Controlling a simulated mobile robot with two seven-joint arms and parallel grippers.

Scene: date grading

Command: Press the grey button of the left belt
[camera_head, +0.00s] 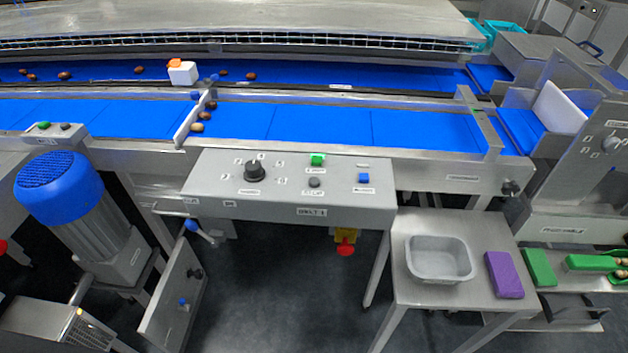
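A grey control panel (250,208) stands at the front of the blue belts, in the middle of the head view. A round dark grey button (314,182) sits on its sloped top, just below a green button (317,160). A black rotary knob (255,170) is to its left and a blue button (364,178) to its right. The panel's front label looks like "BELT" with a character I cannot read surely. Nothing covers the grey button. Neither of my grippers shows in this view.
The near blue belt (320,126) runs behind the panel, with several dates by a slanted guide. A red knob (346,249) hangs below the panel. A blue motor (60,185) stands left; a side table (405,285) with a grey tub (440,258) stands right.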

